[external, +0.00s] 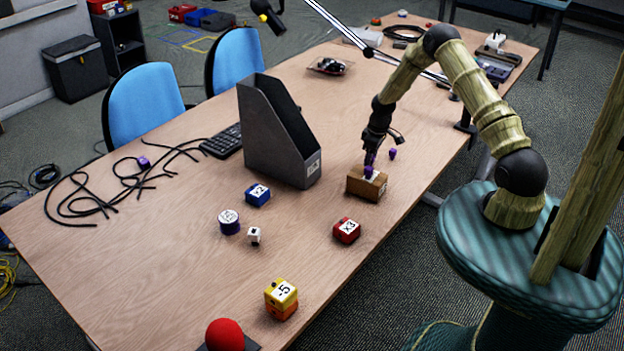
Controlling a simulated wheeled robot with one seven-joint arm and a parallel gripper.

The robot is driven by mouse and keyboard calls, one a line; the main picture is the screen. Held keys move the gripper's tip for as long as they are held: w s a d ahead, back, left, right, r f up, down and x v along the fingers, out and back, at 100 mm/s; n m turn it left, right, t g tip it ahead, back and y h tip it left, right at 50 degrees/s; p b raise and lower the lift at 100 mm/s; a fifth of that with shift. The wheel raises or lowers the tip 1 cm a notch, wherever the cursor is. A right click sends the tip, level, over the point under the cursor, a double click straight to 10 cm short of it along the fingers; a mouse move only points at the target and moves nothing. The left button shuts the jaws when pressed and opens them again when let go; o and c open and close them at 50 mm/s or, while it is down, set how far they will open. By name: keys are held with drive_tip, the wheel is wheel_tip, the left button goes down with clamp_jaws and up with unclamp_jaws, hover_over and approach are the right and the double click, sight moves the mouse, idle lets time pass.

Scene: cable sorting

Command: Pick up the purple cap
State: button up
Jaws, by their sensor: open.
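My gripper (370,160) points down just above a brown box (362,189) with a white label, right of the table's middle. It is open. A small purple piece (368,172) shows at the top of the box, directly below my fingertips; it may be the purple cap. I cannot tell whether the fingers touch it or stand around it. Another small purple piece (392,154) lies on the table just right of my gripper.
A tall grey magazine file (277,140) stands left of my gripper. A red block (347,230), a blue block (257,195) and a yellow-orange block (281,299) sit nearer. Black cables (110,190) lie at left. The table (150,270) is clear at front left.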

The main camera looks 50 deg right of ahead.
clamp_jaws()
wheel_tip(320, 180, up, 10)
drive_tip(key=shift+b, duration=0.55)
idle(0.4)
